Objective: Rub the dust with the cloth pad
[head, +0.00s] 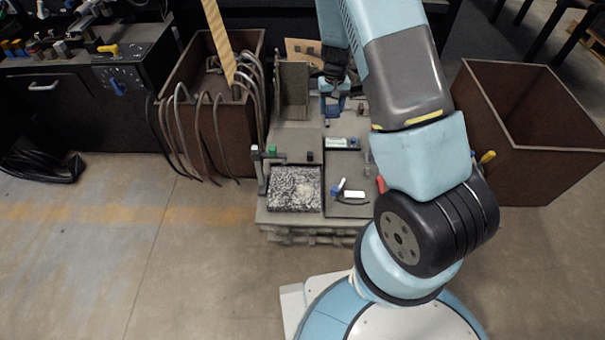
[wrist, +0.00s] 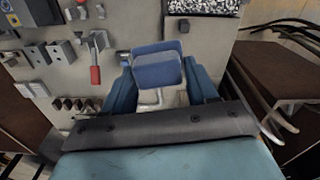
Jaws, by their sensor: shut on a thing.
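In the wrist view a blue cloth pad (wrist: 157,73) sits between the two blue fingers of my gripper (wrist: 160,84), which is shut on it. In the head view my gripper (head: 334,100) hangs above the back part of the grey work stand, and the pad is hard to tell from the fingers. A black-and-white speckled panel (head: 283,199) lies at the stand's front left. A pale dusty patch (head: 306,190) shows on its right half. Its edge also shows at the top of the wrist view (wrist: 203,7). The pad is apart from the panel.
A red-handled lever (wrist: 95,74) stands on the stand beside the gripper. A dark tray (head: 345,208) with small parts lies right of the panel. Brown bins stand left (head: 205,120) and right (head: 535,125); curved hoses hang over the left one.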

